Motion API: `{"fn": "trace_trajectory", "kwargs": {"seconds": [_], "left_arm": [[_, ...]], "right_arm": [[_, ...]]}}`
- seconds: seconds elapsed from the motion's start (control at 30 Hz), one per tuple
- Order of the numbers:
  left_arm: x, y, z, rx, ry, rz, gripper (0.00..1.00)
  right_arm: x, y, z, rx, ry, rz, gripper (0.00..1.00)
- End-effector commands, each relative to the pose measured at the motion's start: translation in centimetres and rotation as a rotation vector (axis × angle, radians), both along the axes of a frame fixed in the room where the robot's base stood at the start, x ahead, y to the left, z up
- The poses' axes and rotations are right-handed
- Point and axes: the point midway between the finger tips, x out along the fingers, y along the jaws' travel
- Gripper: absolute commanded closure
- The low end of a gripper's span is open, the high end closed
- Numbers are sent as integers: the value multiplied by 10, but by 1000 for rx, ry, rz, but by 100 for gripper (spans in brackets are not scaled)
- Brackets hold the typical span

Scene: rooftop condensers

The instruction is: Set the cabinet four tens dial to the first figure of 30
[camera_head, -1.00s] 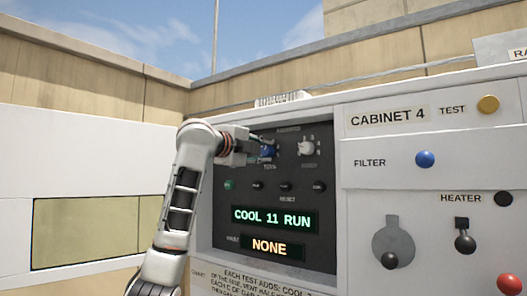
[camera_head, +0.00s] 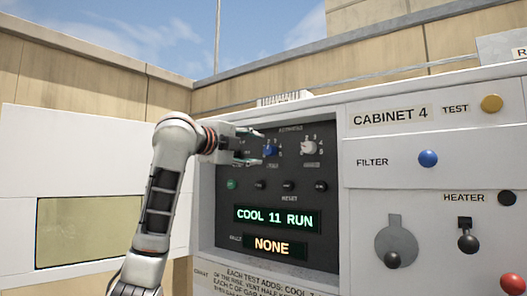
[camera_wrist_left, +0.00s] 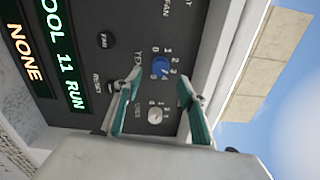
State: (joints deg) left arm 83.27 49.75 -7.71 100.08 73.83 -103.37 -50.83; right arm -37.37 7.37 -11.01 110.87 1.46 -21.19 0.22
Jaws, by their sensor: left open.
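The blue tens dial (camera_head: 270,149) sits at the top left of the dark panel on cabinet 4, with small figures around it. It also shows in the left wrist view (camera_wrist_left: 160,66), just beyond the fingertips; I cannot read its pointer surely. My left gripper (camera_head: 258,148) is open and empty, just left of the blue dial in the head view, with its fingertips apart from it. In the left wrist view my left gripper (camera_wrist_left: 158,84) has its two green fingers spread wide. The green display (camera_head: 277,218) reads COOL 11 RUN. My right gripper is not in view.
A white units dial (camera_head: 308,147) sits right of the blue one. A row of small buttons (camera_head: 289,186) lies below. The fault display (camera_head: 274,246) reads NONE. A white panel edge (camera_wrist_left: 209,60) stands out beside the dials. Knobs and levers are on the right.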

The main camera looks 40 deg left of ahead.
Motion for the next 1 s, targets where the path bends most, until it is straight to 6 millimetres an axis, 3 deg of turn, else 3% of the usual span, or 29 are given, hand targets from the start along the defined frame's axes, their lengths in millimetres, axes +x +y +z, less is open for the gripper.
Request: {"fn": "trace_trajectory", "kwargs": {"seconds": [0.2,0.4,1.0], "left_arm": [[-40,-4,0,4,0,3,59],[-58,-7,-1,2,2,1,59],[-60,-7,-1,1,2,-1,59]], "right_arm": [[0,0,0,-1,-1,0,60],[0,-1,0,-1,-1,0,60],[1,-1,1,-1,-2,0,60]]}}
